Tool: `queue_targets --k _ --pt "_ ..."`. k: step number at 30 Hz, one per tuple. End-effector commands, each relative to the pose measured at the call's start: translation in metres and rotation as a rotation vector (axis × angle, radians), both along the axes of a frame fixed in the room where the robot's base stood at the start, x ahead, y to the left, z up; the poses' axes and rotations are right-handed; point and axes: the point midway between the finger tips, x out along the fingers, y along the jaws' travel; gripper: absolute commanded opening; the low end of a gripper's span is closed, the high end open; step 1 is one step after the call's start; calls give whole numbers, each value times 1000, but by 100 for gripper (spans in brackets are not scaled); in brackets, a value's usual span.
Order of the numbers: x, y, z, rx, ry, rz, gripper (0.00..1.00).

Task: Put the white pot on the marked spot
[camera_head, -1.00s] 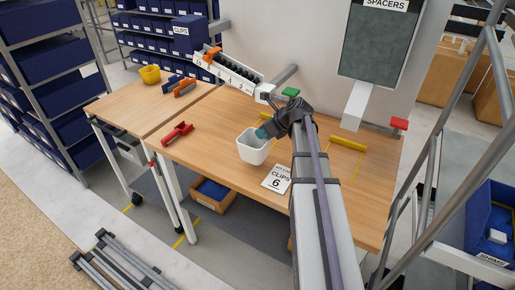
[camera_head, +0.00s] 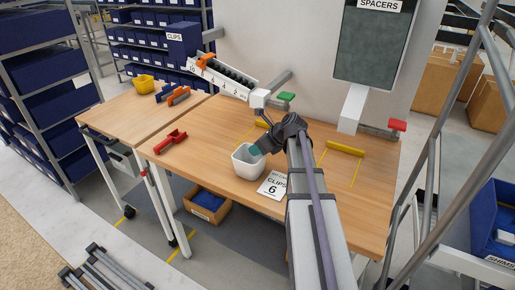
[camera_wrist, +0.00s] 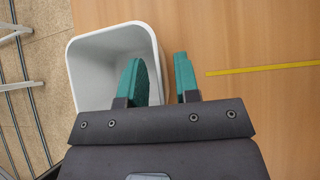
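The white pot (camera_head: 247,166) is near the front edge of the large wooden table. It looks upright; I cannot tell whether its base touches the wood. My gripper (camera_head: 261,146) is at its right rim. In the wrist view, one green finger of my gripper (camera_wrist: 158,82) is inside the pot (camera_wrist: 92,52) and the other outside, with the pot's right wall pinched between them. The pot looks empty where I can see inside. Which is the marked spot is unclear.
A red tool (camera_head: 170,141) lies to the left. The table's right part is mostly clear.

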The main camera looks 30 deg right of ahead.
Motion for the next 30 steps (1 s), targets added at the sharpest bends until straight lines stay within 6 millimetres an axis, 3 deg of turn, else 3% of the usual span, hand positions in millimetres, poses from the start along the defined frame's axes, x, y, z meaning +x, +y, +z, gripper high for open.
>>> queue_targets --k 8,21,27,30 --pt "0 0 7 0 0 0 29" --pt "-58 -44 83 0 -1 -2 29" --pt "-68 -52 89 0 0 0 29" --pt "-69 -47 87 -17 -2 23 29"
